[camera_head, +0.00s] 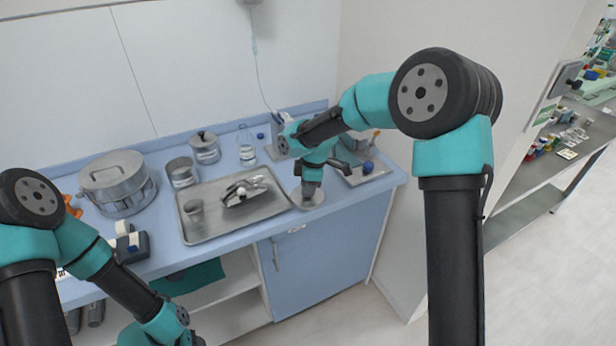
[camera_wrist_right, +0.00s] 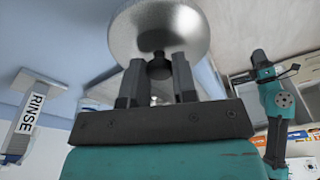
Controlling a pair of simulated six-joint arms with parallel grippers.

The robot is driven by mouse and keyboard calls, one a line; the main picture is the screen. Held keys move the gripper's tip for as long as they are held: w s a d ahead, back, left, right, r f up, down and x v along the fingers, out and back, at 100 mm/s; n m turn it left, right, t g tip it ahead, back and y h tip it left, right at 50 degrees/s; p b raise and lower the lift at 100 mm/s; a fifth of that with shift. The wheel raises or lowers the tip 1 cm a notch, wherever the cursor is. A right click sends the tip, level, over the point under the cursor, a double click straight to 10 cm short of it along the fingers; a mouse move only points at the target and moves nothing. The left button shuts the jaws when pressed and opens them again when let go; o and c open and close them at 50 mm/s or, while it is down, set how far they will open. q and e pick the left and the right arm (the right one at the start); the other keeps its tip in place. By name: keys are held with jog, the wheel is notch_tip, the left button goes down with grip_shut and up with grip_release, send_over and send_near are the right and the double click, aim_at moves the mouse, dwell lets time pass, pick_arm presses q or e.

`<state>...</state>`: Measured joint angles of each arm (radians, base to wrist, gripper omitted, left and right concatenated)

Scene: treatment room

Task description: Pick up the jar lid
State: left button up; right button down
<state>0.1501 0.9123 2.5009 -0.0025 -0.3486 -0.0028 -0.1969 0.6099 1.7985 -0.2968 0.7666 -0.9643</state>
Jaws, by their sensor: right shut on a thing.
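The jar lid (camera_head: 314,201) is a round, shiny metal disc at the front of the counter, just right of the tray. In the right wrist view, the lid (camera_wrist_right: 165,22) shows as a bright metal dome with a small dark knob (camera_wrist_right: 159,66). My right gripper (camera_head: 311,187) is shut on this knob, one finger on each side; the wrist view shows the fingers (camera_wrist_right: 158,82) too. I cannot tell whether the lid touches the counter. My left arm comes in at the lower left, and its fingers are not visible.
A metal tray (camera_head: 215,232) with a cup and instruments lies left of the lid. Behind it stand an open metal jar (camera_head: 182,173), a lidded jar (camera_head: 205,148) and a clear bottle (camera_head: 246,147). A large pot (camera_head: 117,187) stands left. A smaller tray (camera_head: 377,176) lies right.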

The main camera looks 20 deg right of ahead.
aim_at(307, 203)
jog(key=s, duration=0.2)
jog(key=s+a, duration=0.1)
jog(key=s, duration=0.2)
jog(key=s+a, duration=0.1)
jog(key=s, duration=0.1)
jog(key=shift+s+a+r, duration=0.1)
jog(key=shift+s+r, duration=0.15)
jog(key=shift+r, duration=0.15)
jog(key=shift+w, duration=0.15)
